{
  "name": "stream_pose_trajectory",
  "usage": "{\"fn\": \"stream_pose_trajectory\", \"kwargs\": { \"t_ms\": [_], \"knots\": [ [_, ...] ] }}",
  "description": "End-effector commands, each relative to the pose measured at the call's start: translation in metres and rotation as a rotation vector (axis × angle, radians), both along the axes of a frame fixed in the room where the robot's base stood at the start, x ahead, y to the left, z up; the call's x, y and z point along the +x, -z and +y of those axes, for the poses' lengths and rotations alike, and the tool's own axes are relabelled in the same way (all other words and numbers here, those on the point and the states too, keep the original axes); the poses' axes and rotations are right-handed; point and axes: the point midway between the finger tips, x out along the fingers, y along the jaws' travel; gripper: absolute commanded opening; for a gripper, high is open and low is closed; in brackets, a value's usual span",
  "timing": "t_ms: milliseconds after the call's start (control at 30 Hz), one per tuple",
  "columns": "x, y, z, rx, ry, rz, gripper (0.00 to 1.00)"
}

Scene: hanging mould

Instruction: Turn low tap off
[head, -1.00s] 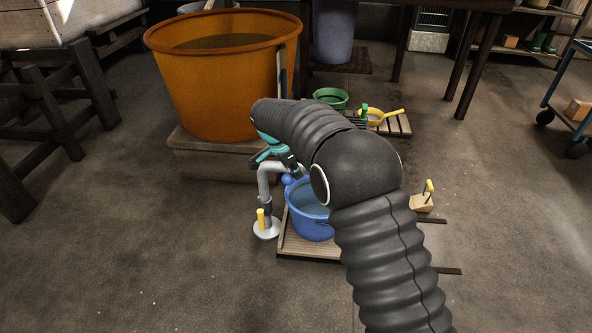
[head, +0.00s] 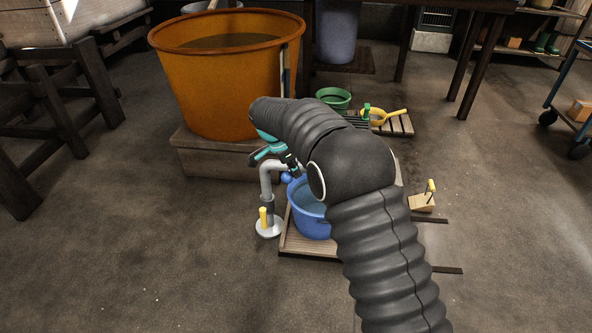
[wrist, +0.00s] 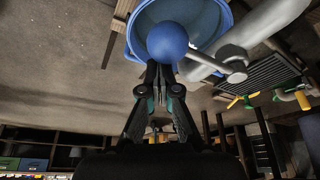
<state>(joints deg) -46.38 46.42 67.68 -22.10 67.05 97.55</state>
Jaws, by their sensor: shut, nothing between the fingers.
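The low tap is a grey bent pipe (head: 268,185) on a round pale base, above a blue bucket (head: 310,222). A blue ball knob (head: 286,177) sits on the tap's short grey lever. In the wrist view the ball (wrist: 167,42) is large, in front of the bucket's mouth, with the lever (wrist: 230,69) running right to the pipe. My gripper (wrist: 160,72) is shut and empty, its fingertips right at the ball's near edge. I cannot tell whether they touch it. In the head view my gripper (head: 292,168) is partly hidden by my arm.
An orange tub (head: 225,85) on a wooden plinth (head: 215,160) stands close behind the tap. The bucket stands on a slatted pallet (head: 298,243). A yellow-tipped lever block (head: 424,200) is at right.

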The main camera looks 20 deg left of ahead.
Motion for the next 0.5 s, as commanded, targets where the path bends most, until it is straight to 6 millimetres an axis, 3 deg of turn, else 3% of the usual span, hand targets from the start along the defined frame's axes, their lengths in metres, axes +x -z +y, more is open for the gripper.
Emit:
{"fn": "stream_pose_trajectory", "kwargs": {
  "t_ms": [167,333,500],
  "knots": [
    [0.001,-0.002,-0.007,0.006,-0.005,0.000,0.00],
    [0.013,-0.006,-0.037,0.002,0.004,0.000,0.00],
    [0.007,-0.047,-0.023,0.002,0.000,-0.003,0.00]
  ]
}}
